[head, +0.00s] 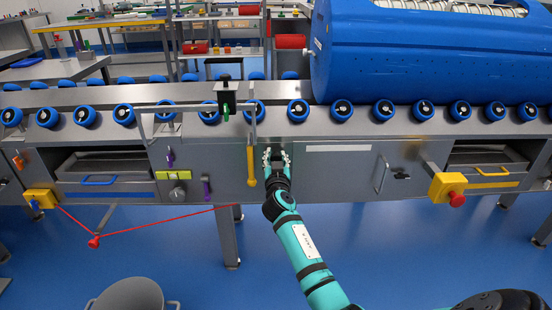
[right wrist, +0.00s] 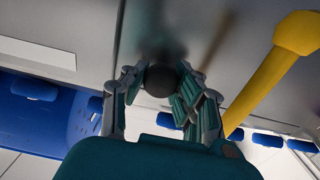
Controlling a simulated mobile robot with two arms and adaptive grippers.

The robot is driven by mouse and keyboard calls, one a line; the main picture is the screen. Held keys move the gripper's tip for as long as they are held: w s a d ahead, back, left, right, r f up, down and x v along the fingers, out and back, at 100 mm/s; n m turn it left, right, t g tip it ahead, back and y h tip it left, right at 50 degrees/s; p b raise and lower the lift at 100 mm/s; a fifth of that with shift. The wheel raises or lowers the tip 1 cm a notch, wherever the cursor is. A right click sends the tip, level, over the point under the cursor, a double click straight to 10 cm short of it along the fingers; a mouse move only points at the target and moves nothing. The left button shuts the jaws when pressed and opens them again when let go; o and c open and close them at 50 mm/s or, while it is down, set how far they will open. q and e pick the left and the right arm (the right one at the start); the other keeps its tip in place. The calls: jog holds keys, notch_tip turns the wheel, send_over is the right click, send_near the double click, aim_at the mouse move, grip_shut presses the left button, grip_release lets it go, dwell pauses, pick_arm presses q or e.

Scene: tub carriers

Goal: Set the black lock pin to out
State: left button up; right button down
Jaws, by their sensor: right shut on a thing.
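The black lock pin (right wrist: 160,79) shows as a dark round knob at the grey front panel in the right wrist view. My right gripper (head: 278,157) reaches up to the panel below the roller line, and its two fingers also show in the right wrist view (right wrist: 158,84). They are shut on the black knob, one on each side of it. In the head view the fingers largely hide the knob. How far the pin stands out of the panel cannot be told. My left gripper is not in view.
A yellow-ended lever (head: 251,168) hangs just left of my right gripper. A red cord (head: 150,227) sags at the left. A yellow box with a red button (head: 447,189) sticks out at the right. A blue tub (head: 430,55) lies on the rollers.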

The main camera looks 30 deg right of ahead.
jog(key=shift+v, duration=1.1)
jog(key=shift+a+f, duration=0.1)
jog(key=shift+f, duration=0.15)
jog(key=c, duration=1.5)
grip_release()
jog(key=shift+s, duration=0.1)
jog(key=o, duration=0.5)
jog(key=shift+s+r, duration=0.1)
jog(key=shift+r, duration=0.1)
jog(key=shift+s, duration=0.1)
jog(key=v, duration=1.2)
